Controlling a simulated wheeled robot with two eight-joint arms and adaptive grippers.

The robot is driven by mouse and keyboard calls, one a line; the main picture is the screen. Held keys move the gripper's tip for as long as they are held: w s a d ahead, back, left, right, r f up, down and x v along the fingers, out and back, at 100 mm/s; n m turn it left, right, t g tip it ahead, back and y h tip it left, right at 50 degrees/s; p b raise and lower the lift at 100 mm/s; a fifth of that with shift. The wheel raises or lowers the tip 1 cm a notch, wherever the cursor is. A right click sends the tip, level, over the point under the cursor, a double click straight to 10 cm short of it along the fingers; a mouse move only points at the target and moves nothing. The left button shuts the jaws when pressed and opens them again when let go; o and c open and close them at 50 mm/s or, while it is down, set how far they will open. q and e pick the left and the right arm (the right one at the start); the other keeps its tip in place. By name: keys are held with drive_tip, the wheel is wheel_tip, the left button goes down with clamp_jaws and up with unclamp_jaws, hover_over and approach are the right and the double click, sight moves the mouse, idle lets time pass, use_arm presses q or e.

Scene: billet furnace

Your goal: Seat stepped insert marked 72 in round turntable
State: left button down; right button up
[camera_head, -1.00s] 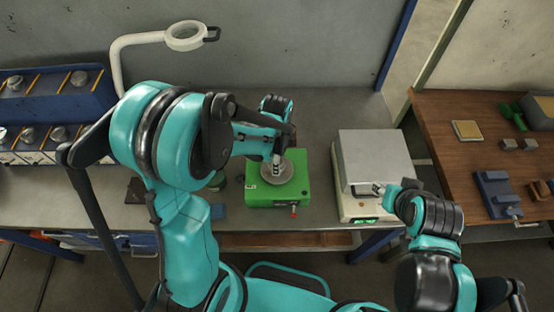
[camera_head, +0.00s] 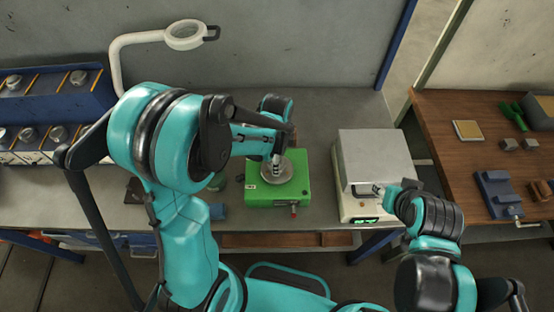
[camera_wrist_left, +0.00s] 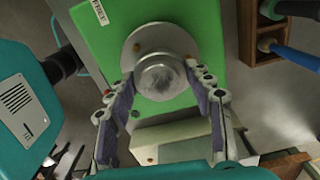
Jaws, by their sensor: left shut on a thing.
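The round turntable (camera_head: 286,174) is a grey metal disc on a green box (camera_head: 260,198); its disc also shows in the left wrist view (camera_wrist_left: 148,38). My left gripper (camera_head: 276,160) is over the disc. In the left wrist view my left gripper (camera_wrist_left: 160,80) is shut on a silver stepped round insert (camera_wrist_left: 162,77), near the middle of the disc. I cannot tell whether the insert touches the disc, and no number can be read on it. My right gripper (camera_head: 378,190) is at the front of the furnace, by its handle; its finger opening is too small to tell.
The grey box furnace (camera_head: 375,155) stands right of the green box. A white ring lamp (camera_head: 185,36) arches over the back left. A blue rack (camera_head: 50,98) with metal pieces is at the left. A wooden bench (camera_head: 450,150) with a vise (camera_head: 495,194) is at the right.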

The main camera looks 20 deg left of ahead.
use_arm(q)
drive_tip(key=shift+f+b, duration=0.55)
drive_tip(key=shift+f, duration=0.1)
drive_tip(key=shift+r, duration=0.25)
drive_tip(key=shift+r+p, duration=0.55)
idle(1.0)
drive_tip(key=shift+f+b, duration=0.8)
drive_tip(key=shift+b, duration=0.15)
drive_tip(key=c, duration=0.9)
unclamp_jaws()
drive_tip(key=shift+r, duration=0.1)
